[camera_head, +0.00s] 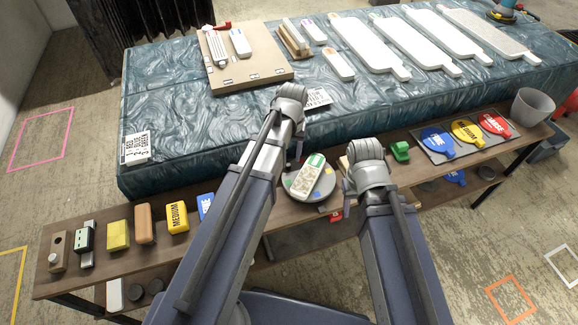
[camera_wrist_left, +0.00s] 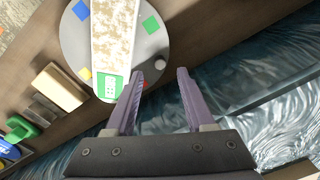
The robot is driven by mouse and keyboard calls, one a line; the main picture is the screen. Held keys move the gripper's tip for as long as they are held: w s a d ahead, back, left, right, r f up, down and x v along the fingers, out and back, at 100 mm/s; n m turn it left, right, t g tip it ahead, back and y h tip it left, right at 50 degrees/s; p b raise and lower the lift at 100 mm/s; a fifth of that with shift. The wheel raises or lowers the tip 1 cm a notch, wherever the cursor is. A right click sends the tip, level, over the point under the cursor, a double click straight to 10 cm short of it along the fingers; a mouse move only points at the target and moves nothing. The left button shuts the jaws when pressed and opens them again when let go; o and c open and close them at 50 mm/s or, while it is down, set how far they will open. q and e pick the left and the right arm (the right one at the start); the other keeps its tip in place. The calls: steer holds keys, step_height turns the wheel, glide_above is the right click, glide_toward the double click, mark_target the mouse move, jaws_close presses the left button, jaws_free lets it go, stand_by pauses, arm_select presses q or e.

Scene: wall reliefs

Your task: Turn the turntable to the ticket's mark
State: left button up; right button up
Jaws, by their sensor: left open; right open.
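The turntable (camera_head: 330,182) is a grey disc on the wooden shelf, with coloured squares near its rim. In the left wrist view, the turntable (camera_wrist_left: 70,42) shows blue, green and yellow-orange squares and a small pale peg (camera_wrist_left: 160,64) at its edge. A long speckled white piece with a green end (camera_head: 311,178) lies across it. A printed card (camera_head: 318,98) is on the blue bench; its text is unreadable. My left gripper (camera_wrist_left: 160,73) is open and empty, its fingertips on either side of the peg. My right gripper (camera_head: 348,205) is open, right of the turntable.
Another card (camera_head: 134,147) lists red, blue and green by number. A green block (camera_head: 400,151) and coloured paddles (camera_head: 467,132) lie to the right. Several blocks, one yellow (camera_head: 177,217), line the shelf's left. White boards (camera_head: 370,46) lie on the bench (camera_head: 190,130).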

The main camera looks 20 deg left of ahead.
mark_target(288, 165)
arm_select(q)
step_height(288, 165, down, 5)
steer(key=b, duration=0.4)
steer(key=shift+a, duration=0.15)
jaws_close()
stand_by(1.1)
